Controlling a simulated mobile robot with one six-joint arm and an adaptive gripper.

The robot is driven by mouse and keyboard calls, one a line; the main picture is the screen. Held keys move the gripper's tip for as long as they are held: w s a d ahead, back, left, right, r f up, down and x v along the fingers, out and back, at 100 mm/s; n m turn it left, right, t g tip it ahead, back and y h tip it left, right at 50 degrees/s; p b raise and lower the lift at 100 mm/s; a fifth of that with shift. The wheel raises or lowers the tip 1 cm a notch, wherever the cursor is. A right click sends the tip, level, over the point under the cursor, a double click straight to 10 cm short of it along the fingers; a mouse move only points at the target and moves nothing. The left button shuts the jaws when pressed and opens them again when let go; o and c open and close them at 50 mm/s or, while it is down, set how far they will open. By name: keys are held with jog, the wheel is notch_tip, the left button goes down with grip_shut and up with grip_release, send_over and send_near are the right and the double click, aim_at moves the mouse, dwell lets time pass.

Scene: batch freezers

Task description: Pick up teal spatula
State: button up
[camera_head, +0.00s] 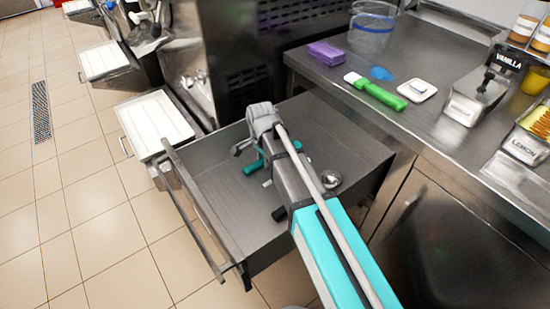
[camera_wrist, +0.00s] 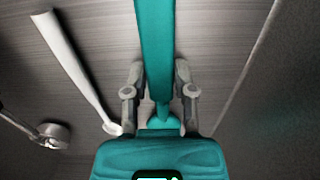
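The teal spatula (camera_wrist: 154,40) lies in the open drawer. In the wrist view its teal length runs up the picture between the two fingers of my gripper (camera_wrist: 159,68). In the head view only short teal parts of the spatula (camera_head: 253,167) show beneath my gripper (camera_head: 254,168), and the rest is hidden by my arm. The fingers are apart, one on each side of the spatula and close to it. I see no clear grip on it.
The metal drawer (camera_head: 205,188) encloses my gripper with its walls. A white utensil (camera_wrist: 75,65) and a round-ended metal tool (camera_wrist: 52,134) lie left of the spatula.

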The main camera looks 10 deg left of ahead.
grip_shut()
jog(key=shift+r, duration=0.15)
jog(key=shift+r+p, duration=1)
jog(key=shift+p, duration=0.1)
jog(key=s+a+r+p, duration=0.2)
jog(key=s+r+p, duration=0.8)
jog(key=s, duration=0.3)
jog(key=shift+s+a+r+p, duration=0.15)
jog(key=shift+s+r+p, duration=0.2)
jog(key=shift+s+p, duration=0.05)
jog(key=shift+r, duration=0.15)
